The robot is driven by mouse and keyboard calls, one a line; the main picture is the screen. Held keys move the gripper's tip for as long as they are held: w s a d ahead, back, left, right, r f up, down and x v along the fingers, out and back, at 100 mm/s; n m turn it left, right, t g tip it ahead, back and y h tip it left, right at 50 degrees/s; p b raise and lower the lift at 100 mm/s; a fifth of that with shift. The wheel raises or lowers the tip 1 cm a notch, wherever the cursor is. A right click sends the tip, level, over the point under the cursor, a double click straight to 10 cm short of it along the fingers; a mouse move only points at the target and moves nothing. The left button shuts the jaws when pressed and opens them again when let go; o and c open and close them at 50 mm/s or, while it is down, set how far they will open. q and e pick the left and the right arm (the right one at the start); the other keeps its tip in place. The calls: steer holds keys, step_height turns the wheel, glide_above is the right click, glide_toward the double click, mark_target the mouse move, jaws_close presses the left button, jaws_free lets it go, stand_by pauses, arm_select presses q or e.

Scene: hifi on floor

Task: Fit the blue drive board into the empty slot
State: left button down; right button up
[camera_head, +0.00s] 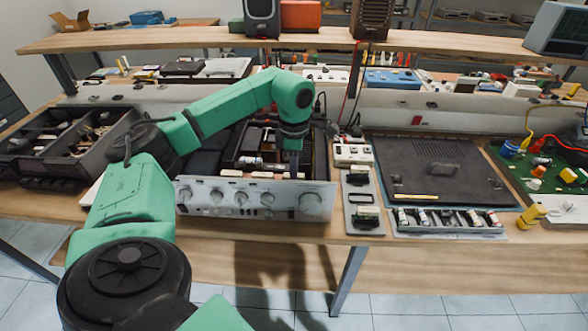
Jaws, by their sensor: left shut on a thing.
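The hi-fi amplifier (250,197) stands open on the bench, its silver front panel with several knobs facing me. Its dark inside shows components and a few pale blocks behind the panel. My green left arm reaches over it from the left. My left gripper (294,168) points down into the right part of the open case, just behind the panel. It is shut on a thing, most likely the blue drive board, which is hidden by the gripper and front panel. The empty slot cannot be made out. My right gripper is not in view.
A grey board holder (362,201) stands right of the amplifier. An open dark unit (62,145) is at left. A wooden shelf (330,36) runs across the back.

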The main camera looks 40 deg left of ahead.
arm_select(q)
steer(key=shift+f, duration=0.15)
steer(key=c, duration=0.7)
jaws_free()
step_height(320, 180, up, 9)
steer(key=shift+w+f+b, duration=0.1)
steer(key=shift+f+b, duration=0.1)
steer(key=shift+b, duration=0.1)
step_height(320, 180, up, 6)
steer(key=p, duration=0.3)
